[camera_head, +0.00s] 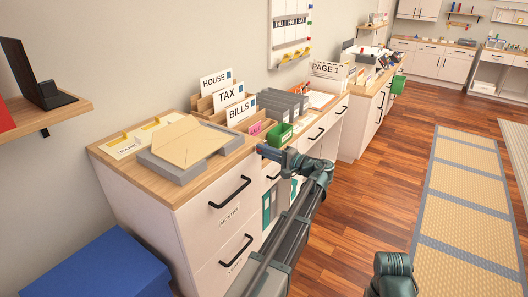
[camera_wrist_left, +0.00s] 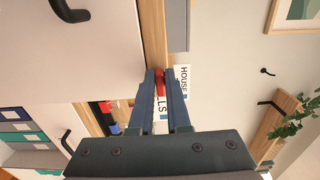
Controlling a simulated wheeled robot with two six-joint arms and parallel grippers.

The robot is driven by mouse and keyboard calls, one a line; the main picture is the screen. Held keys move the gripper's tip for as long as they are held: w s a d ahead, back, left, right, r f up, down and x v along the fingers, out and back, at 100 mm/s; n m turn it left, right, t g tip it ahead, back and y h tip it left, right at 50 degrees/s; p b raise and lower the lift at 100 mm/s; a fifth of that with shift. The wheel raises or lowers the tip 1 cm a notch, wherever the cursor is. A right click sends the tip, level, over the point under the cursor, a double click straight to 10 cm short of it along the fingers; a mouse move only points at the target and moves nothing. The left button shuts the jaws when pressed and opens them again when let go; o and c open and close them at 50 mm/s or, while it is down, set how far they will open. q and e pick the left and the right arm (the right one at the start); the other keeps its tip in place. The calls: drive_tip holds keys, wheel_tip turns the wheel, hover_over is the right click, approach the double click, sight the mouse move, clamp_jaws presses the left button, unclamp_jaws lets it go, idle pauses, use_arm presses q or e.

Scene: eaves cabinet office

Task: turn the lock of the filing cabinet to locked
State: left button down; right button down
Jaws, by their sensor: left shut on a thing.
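The filing cabinet (camera_head: 222,208) stands at the left, pale with a wooden top and black drawer handles; its drawers look shut. My left gripper (camera_head: 264,149) is at the top right corner of its front. In the left wrist view, my left gripper (camera_wrist_left: 161,75) is shut on a small red piece (camera_wrist_left: 160,83), which seems to be the cabinet's lock. The fingers hide most of it, so its turn position cannot be told. In the head view the lock is hidden by the gripper. Of my right arm only a link shows at the bottom; its gripper is out of view.
A grey tray with a tan envelope (camera_head: 190,143) lies on the cabinet top. A blue box (camera_head: 100,268) is at the lower left.

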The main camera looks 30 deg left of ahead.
idle(0.5)
use_arm(q)
drive_tip(key=c, duration=0.9)
unclamp_jaws()
drive_tip(key=shift+d, duration=0.15)
drive_tip(key=d, duration=0.9)
drive_tip(key=s+d, duration=0.1)
drive_tip(key=d, duration=0.3)
drive_tip(key=shift+d, duration=0.3)
drive_tip(key=shift+s, duration=0.1)
